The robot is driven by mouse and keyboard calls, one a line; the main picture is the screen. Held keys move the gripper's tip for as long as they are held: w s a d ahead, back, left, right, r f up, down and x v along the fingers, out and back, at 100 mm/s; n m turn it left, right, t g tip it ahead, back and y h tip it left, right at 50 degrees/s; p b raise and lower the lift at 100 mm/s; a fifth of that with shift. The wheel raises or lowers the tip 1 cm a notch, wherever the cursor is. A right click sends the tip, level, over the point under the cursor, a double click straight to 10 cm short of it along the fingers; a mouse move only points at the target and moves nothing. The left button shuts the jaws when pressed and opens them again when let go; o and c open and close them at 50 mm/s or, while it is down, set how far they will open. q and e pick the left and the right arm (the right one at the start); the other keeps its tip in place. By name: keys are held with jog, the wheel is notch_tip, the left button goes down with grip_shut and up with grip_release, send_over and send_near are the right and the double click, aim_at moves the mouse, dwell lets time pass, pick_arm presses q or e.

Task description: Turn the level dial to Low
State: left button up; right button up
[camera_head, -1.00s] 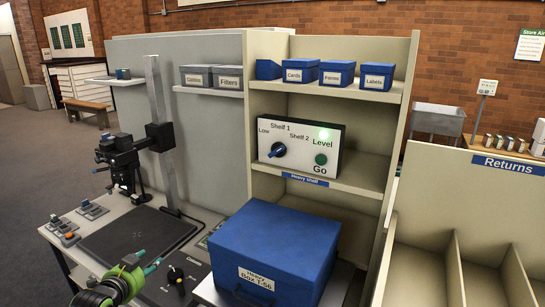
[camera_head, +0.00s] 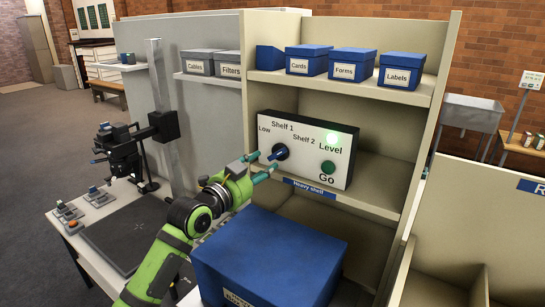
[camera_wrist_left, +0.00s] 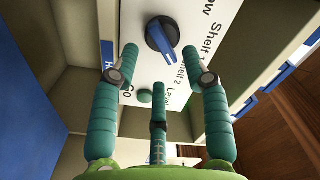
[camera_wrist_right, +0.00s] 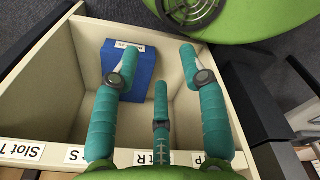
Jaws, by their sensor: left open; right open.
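The level dial (camera_head: 280,152) is a dark round knob with a blue bar handle, on a white panel (camera_head: 305,125) marked Low, Shelf 1 and Shelf 2. In the left wrist view the dial (camera_wrist_left: 160,36) has a pale mark at the bar's end towards Shelf 2. My left gripper (camera_head: 260,165) is open and empty, its fingertips close in front of the dial. In its wrist view the fingertips (camera_wrist_left: 160,52) are spread below the dial, on either side of it; contact cannot be told. My right gripper (camera_wrist_right: 158,62) is open and empty, outside the head view.
A green Go button (camera_head: 328,167) is right of the dial, with a lit green lamp above Level. A large blue box (camera_head: 270,250) stands below the panel, under my left arm. Labelled boxes line the shelf above. A blue box (camera_wrist_right: 143,75) lies in a slot below my right gripper.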

aim_at(274, 158)
pick_arm(q)
jog(key=x, duration=0.3)
jog(key=shift+p, duration=0.3)
jog(key=shift+x, duration=0.9)
jog(key=shift+w+d+f, duration=0.1)
jog(key=shift+w, duration=0.05)
grip_shut()
pick_arm(e)
jog(key=shift+w+r, duration=0.25)
jog(key=shift+r, duration=0.3)
